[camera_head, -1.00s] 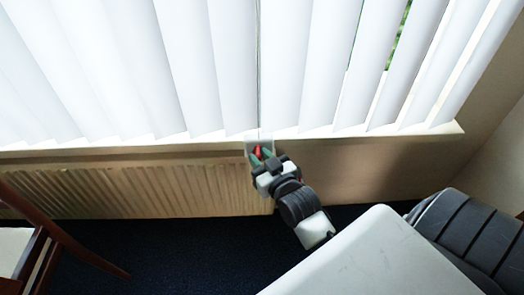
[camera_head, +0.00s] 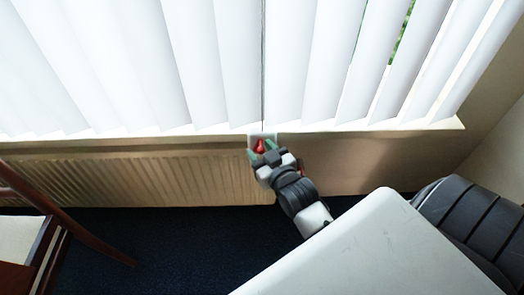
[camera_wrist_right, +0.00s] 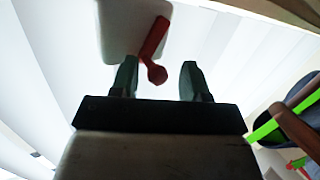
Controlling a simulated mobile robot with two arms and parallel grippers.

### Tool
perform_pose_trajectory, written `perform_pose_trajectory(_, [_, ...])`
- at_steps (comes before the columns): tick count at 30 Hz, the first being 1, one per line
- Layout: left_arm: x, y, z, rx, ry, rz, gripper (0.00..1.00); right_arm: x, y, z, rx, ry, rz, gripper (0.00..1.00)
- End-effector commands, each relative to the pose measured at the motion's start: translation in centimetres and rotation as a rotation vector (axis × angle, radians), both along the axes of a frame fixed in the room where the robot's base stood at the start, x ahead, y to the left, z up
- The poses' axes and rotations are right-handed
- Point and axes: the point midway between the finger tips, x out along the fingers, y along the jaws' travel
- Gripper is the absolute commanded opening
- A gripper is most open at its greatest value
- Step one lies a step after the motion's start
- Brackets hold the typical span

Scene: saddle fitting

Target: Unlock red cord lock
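The red cord lock (camera_head: 260,146) is a small red lever on a pale plate (camera_head: 254,137) at the sill, below the hanging cord. In the right wrist view the red lever (camera_wrist_right: 154,50) hangs tilted from the pale plate (camera_wrist_right: 118,28), its rounded end low. My right gripper (camera_head: 263,146) is at the lock. Its green fingertips are apart, and in the wrist view (camera_wrist_right: 158,75) the lever's end shows between them, nearer the left finger. Whether it touches that finger I cannot tell. My left gripper is not in view.
White vertical blinds (camera_head: 190,70) hang above the window sill (camera_head: 370,128). A radiator (camera_head: 140,178) is below the sill at left. A wooden chair (camera_head: 45,225) stands at the lower left. Dark carpet (camera_head: 180,245) is open between.

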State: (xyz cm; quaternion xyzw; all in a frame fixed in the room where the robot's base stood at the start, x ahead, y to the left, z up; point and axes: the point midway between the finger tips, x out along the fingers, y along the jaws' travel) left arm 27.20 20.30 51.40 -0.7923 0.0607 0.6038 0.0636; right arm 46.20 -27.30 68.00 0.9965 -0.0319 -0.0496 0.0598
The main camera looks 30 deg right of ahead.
Motion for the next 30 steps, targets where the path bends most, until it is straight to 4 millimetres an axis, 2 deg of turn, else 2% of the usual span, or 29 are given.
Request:
perform_pose_trajectory(5, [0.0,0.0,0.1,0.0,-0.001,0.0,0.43,-0.1,0.0,0.0,0.0,0.001,-0.001,0.46])
perform_pose_trajectory(8, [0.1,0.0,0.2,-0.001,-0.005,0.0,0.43,-0.9,0.0,0.0,0.0,0.003,-0.001,0.46])
perform_pose_trajectory(9, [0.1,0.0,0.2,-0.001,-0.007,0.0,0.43,-1.4,0.0,0.1,0.0,0.004,-0.001,0.46])
perform_pose_trajectory(12, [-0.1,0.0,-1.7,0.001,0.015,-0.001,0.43,-3.3,0.2,0.3,-0.001,0.005,-0.001,0.46])
perform_pose_trajectory(21, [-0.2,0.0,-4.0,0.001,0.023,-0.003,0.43,-8.9,0.6,0.8,0.0,0.004,0.0,0.46])
perform_pose_trajectory(25, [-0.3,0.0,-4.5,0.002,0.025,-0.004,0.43,-10.2,0.7,1.0,0.0,0.001,0.0,0.46])
perform_pose_trajectory(30, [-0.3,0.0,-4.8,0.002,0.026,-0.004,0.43,-10.7,0.8,1.0,0.0,0.0,0.0,0.46])
